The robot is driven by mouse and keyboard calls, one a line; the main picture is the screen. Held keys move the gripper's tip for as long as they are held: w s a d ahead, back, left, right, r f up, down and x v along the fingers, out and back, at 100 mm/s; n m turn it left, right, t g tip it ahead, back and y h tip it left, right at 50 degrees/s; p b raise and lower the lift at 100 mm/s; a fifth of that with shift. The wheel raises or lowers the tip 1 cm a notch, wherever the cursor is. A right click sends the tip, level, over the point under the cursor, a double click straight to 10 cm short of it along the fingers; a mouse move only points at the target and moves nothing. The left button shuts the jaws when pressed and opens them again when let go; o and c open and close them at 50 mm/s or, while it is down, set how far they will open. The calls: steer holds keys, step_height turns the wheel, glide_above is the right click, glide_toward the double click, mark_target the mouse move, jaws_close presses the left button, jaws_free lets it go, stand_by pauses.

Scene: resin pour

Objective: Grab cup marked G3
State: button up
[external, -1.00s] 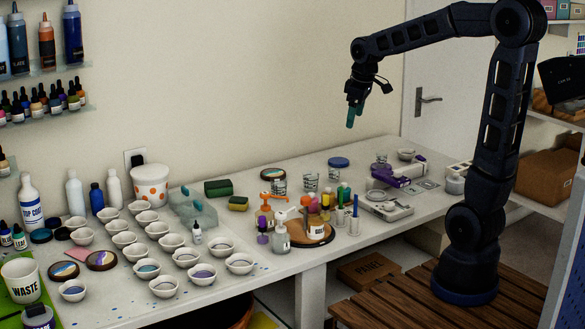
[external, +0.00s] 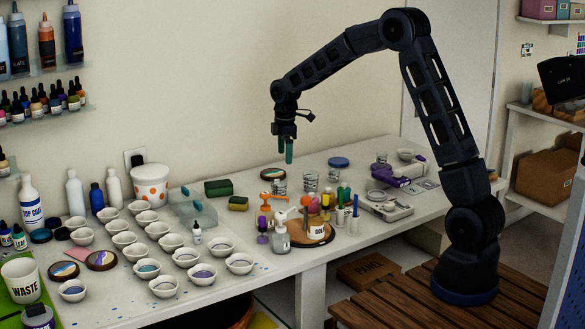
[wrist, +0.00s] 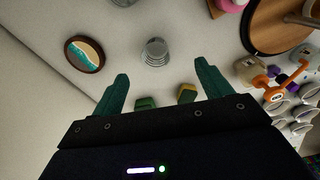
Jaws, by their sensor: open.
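Several small white cups stand in slanting rows on the left half of the bench in the external view; one near the middle of them is this cup (external: 172,242). Some hold blue or purple resin. Their front markings are too small to read, so I cannot tell which is G3. My gripper (external: 286,158) is open and empty, pointing down above the back of the bench, to the right of the cups and well above them. In the wrist view both green fingers of my gripper (wrist: 163,82) show spread apart with nothing held between them.
Below my gripper are a clear cup (wrist: 156,52), a round coaster (wrist: 84,54) and a green sponge (external: 218,188). A wooden turntable (external: 318,240) with bottles and a white pump bottle (external: 282,240) stand right of the cups. A spotted tub (external: 150,185) stands behind them.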

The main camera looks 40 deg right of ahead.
mark_target(279, 188)
steer(key=shift+n, duration=0.5)
steer(key=f, duration=0.4)
steer(key=w+f, duration=0.1)
steer(key=f, duration=0.4)
steer(key=w+a+f, duration=0.1)
steer(key=f, duration=0.4)
steer(key=shift+a+f, duration=0.1)
steer(key=shift+f, duration=0.05)
steer(key=c, duration=1)
